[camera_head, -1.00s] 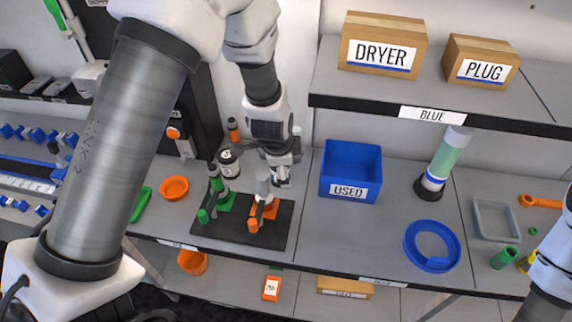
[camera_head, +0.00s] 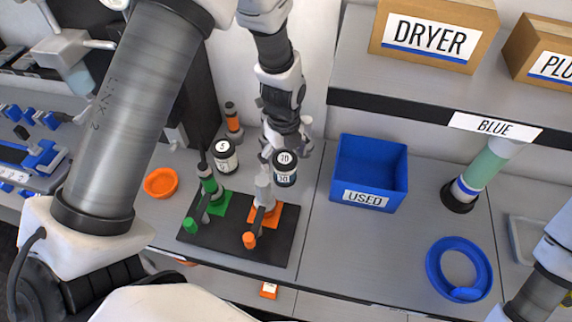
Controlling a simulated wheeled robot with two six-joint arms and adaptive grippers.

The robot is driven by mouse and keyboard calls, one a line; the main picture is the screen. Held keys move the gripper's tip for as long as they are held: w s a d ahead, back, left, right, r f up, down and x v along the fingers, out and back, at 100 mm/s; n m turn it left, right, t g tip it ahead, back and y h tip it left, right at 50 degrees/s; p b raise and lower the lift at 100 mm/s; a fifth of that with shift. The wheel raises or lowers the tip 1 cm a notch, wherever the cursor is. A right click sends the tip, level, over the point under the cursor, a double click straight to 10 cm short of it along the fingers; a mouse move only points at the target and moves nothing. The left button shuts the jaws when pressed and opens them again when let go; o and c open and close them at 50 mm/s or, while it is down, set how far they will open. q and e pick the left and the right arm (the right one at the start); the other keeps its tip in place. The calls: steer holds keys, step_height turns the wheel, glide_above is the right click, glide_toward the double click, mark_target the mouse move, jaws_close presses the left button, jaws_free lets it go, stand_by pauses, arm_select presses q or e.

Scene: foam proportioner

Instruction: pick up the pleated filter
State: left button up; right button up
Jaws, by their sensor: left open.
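No thing in view shows clear pleats, so I cannot tell which is the pleated filter. Two small white cylinders with black tops stand at the back of the bench: one marked 10 (camera_head: 285,168) and one marked 5 (camera_head: 223,156). My left gripper (camera_head: 286,148) is open over the back of the bench, close to the cylinder marked 10. I cannot tell whether they touch. My right arm shows at the lower right edge; its gripper is out of view.
A black mat (camera_head: 278,247) holds a green-based fixture (camera_head: 209,186) and an orange-based fixture (camera_head: 264,195) in front. The blue USED bin (camera_head: 369,176) stands to the right. A blue ring (camera_head: 437,268) and a green-and-white column (camera_head: 482,168) are farther right. A shelf overhangs behind.

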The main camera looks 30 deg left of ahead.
arm_select(q)
steer(key=f, duration=0.2)
steer(key=f+p, duration=0.1)
steer(key=f, duration=0.1)
steer(key=shift+s+d, duration=0.1)
steer(key=shift+d, duration=0.1)
steer(key=shift+a+f, duration=0.15)
steer(key=shift+f, duration=0.05)
steer(key=shift+r, duration=0.1)
steer(key=c, duration=1.3)
steer(key=shift+r, duration=0.1)
